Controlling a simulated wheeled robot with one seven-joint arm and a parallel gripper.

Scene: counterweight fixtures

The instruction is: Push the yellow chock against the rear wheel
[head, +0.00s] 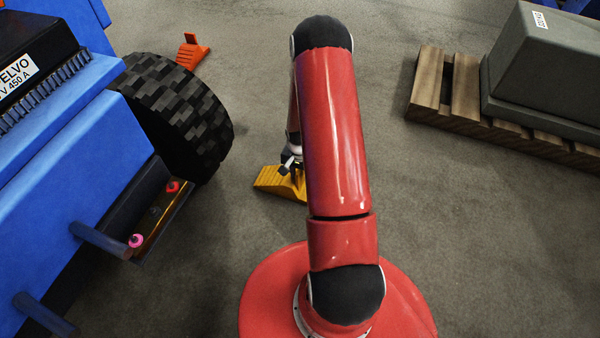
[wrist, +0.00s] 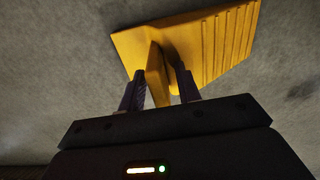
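The yellow chock (head: 277,181) lies on the floor, right of the rear wheel (head: 180,108) and apart from it, with bare floor between. The wheel is a black, knobbly tyre at the end of the blue machine. My gripper (head: 291,165) is low at the chock, partly hidden by my red arm, which also covers the chock's right part. In the wrist view the chock (wrist: 218,42) shows its ridged slope and an upright rib. The two fingers of my gripper (wrist: 161,80) stand either side of that rib, with a gap visible.
The blue machine (head: 75,165) fills the left, with an open tray holding pink-red knobs (head: 137,240) and handles sticking out. An orange chock (head: 192,52) lies beyond the wheel. A wooden pallet (head: 430,85) with a grey block (head: 545,75) stands at right.

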